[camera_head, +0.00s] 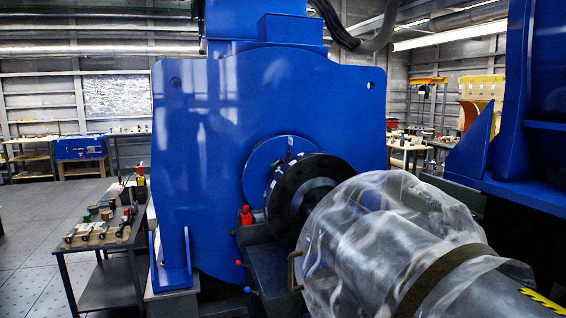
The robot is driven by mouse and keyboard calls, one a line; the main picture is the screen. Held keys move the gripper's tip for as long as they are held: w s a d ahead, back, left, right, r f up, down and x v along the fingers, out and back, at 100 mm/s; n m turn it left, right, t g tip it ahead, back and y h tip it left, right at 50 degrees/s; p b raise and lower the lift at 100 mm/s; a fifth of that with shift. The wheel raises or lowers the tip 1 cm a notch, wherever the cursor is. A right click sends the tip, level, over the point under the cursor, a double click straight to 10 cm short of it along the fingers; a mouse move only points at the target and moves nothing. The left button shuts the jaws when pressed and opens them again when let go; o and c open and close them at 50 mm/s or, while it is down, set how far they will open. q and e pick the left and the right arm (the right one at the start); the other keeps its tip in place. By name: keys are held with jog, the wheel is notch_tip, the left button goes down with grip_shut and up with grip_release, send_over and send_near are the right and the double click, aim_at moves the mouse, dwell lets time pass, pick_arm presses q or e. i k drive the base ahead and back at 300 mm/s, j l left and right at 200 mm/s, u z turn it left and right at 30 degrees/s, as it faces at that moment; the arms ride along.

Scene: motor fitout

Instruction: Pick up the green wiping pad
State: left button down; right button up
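I cannot make out the green wiping pad for certain. A small dark greenish item (107,214) sits among tools on the top of a dark cart (75,256) at the left, but it is too small to identify. Neither of my grippers is in view.
A large blue motor housing (200,180) fills the middle, with a dark round hub (300,185). A cylinder wrapped in clear plastic (370,245) fills the lower right. A red item (246,215) stands beside the hub. Open grey floor (30,220) lies left of the cart.

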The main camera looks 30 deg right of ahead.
aim_at(87, 217)
jog(key=i+z, duration=0.15)
jog(key=i, duration=0.35)
jog(key=i+l, duration=0.1)
jog(key=i, duration=1.95)
jog(key=i+j+u, duration=0.3)
jog(key=u, duration=0.15)
jog(key=i+j+u, duration=0.1)
jog(key=i+u, duration=0.8)
jog(key=i+l+u, duration=0.2)
jog(key=i+u, duration=0.2)
jog(key=i+l+u, duration=0.3)
jog(key=i+u, duration=0.15)
jog(key=i+j+z, duration=0.2)
jog(key=i+z, duration=0.2)
jog(key=i+j+z, duration=0.4)
jog(key=l, duration=0.1)
